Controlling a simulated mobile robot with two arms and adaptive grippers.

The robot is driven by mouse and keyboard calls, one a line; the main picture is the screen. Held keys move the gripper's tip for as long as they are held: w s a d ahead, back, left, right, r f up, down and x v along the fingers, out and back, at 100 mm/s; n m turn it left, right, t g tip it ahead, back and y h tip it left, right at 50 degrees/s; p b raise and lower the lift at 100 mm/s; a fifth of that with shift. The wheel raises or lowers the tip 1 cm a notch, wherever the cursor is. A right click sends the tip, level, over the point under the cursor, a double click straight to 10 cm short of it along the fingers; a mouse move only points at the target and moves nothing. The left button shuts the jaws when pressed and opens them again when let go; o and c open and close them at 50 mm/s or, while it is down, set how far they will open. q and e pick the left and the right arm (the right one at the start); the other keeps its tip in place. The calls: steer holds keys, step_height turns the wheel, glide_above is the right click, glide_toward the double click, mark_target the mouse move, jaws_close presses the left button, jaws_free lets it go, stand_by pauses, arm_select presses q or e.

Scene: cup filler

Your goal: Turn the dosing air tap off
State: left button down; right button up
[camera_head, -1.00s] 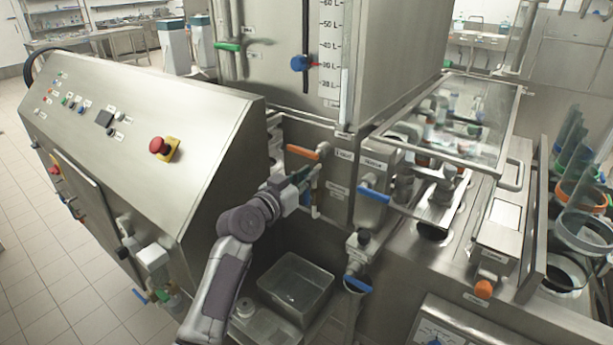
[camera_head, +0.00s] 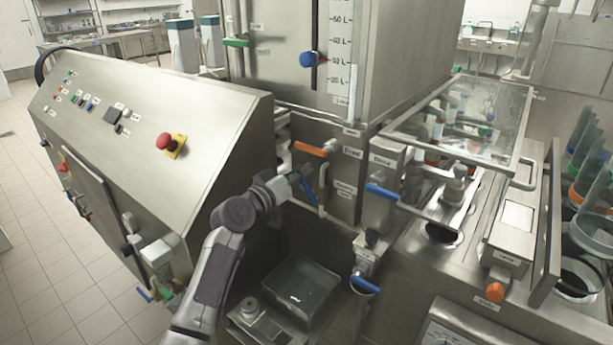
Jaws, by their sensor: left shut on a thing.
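My left gripper (camera_head: 302,178) is at the recess between the sloped control panel and the tank cabinet, just below an orange tap handle (camera_head: 310,148). Its fingers are small and partly hidden by my wrist. They are shut on a blue tap handle (camera_head: 309,192), which shows as a slanted strip at the fingertips. The labels near these taps are too small to read, so I cannot tell by name which is the dosing air tap. My right gripper is not in view.
More blue handles sit to the right, on the cabinet front (camera_head: 381,192) and lower down (camera_head: 365,284). The control panel (camera_head: 150,130) with a red emergency button (camera_head: 164,141) rises close left of my arm. A metal tray (camera_head: 300,285) lies below.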

arm_select(q)
step_height(320, 180, down, 6)
steer(key=w+a+n+b, duration=0.2)
steer(key=n, duration=0.9)
steer(key=shift+a+f+n, duration=0.25)
steer(key=shift+a+n, duration=0.05)
steer(key=shift+a, duration=0.1)
steer(key=c, duration=1.1)
jaws_free()
steer(key=shift+c, duration=0.2)
steer(key=v, duration=1.2)
